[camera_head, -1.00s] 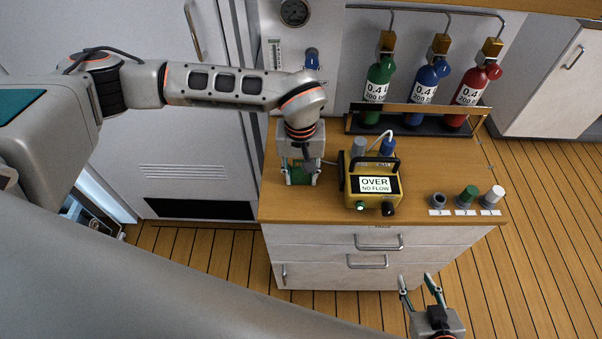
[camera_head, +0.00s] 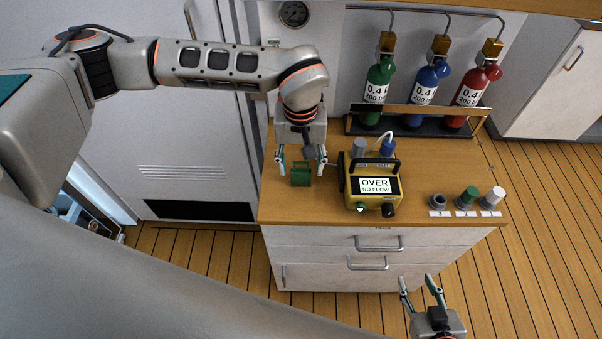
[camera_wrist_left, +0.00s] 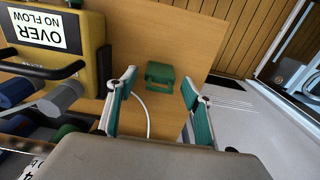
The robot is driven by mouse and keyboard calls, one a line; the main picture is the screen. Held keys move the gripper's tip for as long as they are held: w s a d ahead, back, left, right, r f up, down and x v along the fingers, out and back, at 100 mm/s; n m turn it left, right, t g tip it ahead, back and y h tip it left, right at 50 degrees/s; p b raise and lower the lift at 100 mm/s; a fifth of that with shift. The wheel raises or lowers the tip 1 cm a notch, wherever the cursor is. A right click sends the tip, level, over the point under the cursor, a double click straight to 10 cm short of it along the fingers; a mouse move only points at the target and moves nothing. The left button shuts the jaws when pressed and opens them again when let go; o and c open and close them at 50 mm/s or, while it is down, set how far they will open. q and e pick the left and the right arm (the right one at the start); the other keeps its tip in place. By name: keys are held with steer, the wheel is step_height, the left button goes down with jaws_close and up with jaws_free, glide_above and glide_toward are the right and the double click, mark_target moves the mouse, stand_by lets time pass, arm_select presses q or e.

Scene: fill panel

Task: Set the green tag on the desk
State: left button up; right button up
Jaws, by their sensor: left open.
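The green tag (camera_head: 301,174), a small green block-like piece, rests on the wooden desk top (camera_head: 420,172) near its left end. In the left wrist view the green tag (camera_wrist_left: 160,74) lies on the desk beyond and between the fingertips, touching neither. My left gripper (camera_head: 301,160) is open and empty, above and just behind the tag; it also shows in the left wrist view (camera_wrist_left: 158,82) with its fingers spread. My right gripper (camera_head: 422,284) is open and empty in front of the drawers, below desk height.
A yellow meter (camera_head: 372,184) reading "OVER NO FLOW" stands just right of the tag. Three small knobs (camera_head: 466,197) sit at the desk's right front. Green, blue and red cylinders (camera_head: 424,84) stand in a rack behind. A pale hose (camera_wrist_left: 146,112) runs near the left gripper.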

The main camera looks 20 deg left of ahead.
mark_target(300, 172)
arm_select(q)
step_height(300, 172, up, 7)
steer(key=shift+s+r, duration=0.15)
steer(key=shift+r, duration=0.05)
stand_by(0.6)
